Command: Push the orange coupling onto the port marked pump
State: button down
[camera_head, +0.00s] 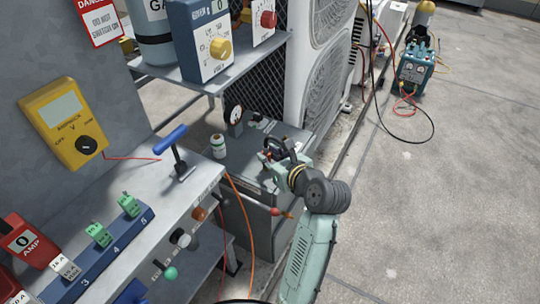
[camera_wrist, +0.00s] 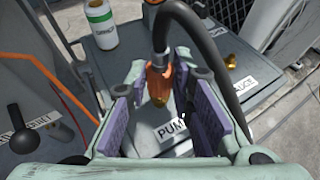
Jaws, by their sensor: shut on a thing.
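The orange coupling (camera_wrist: 159,84) is in the wrist view, upright at the end of a black hose (camera_wrist: 205,40). My gripper (camera_wrist: 160,72) is shut on it, with a purple-padded finger on each side. A brass piece (camera_wrist: 159,101) shows right below the coupling, above the label reading "PUM" (camera_wrist: 172,130), the rest of which is hidden. I cannot tell whether the coupling is seated on the port or just over it. In the head view my gripper (camera_head: 270,158) is over the grey box (camera_head: 243,165), and the coupling is hard to make out.
A second brass port (camera_wrist: 232,62) stands to the right by a partly covered label. The bench with a blue-handled lever (camera_head: 172,140) is on the left. Orange hose (camera_head: 243,205) hangs down the front.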

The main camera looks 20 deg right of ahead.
jog(key=shift+f, duration=0.5)
dwell(0.4)
jog(key=c, duration=1.3)
grip_release()
notch_tip(320, 180, up, 8)
jog(key=p, duration=0.8)
jog(key=shift+f, duration=0.2)
